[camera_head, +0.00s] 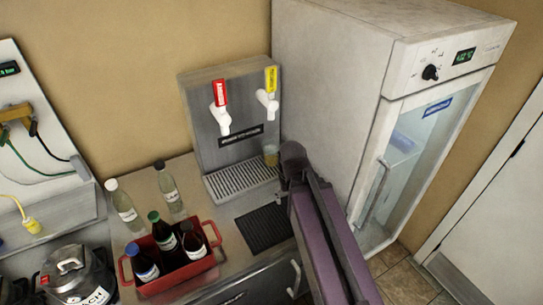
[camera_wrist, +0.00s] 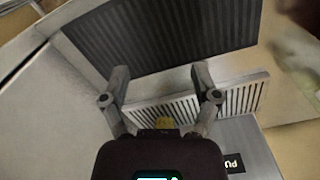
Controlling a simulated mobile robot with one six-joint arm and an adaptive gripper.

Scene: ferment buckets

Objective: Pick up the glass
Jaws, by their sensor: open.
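A small glass (camera_head: 270,154) with a yellowish tint stands under the yellow-tagged tap, at the right end of the metal drip tray (camera_head: 228,181). In the wrist view a small yellow patch (camera_wrist: 165,122), perhaps the glass, shows just beyond my gripper's body; most of it is hidden. My gripper (camera_wrist: 160,80) is open, its two fingers spread over the drip tray and the mat's edge, with nothing held between the tips. In the head view my dark wrist is right of the glass, close to it, and the fingers are hard to make out.
The dispenser (camera_head: 232,110) with red- and yellow-tagged taps stands behind the tray. A black ribbed mat (camera_head: 265,227) lies in front. A white fridge (camera_head: 335,85) stands close on the right. A red crate (camera_head: 207,262) of bottles and two clear bottles (camera_head: 122,205) are at left.

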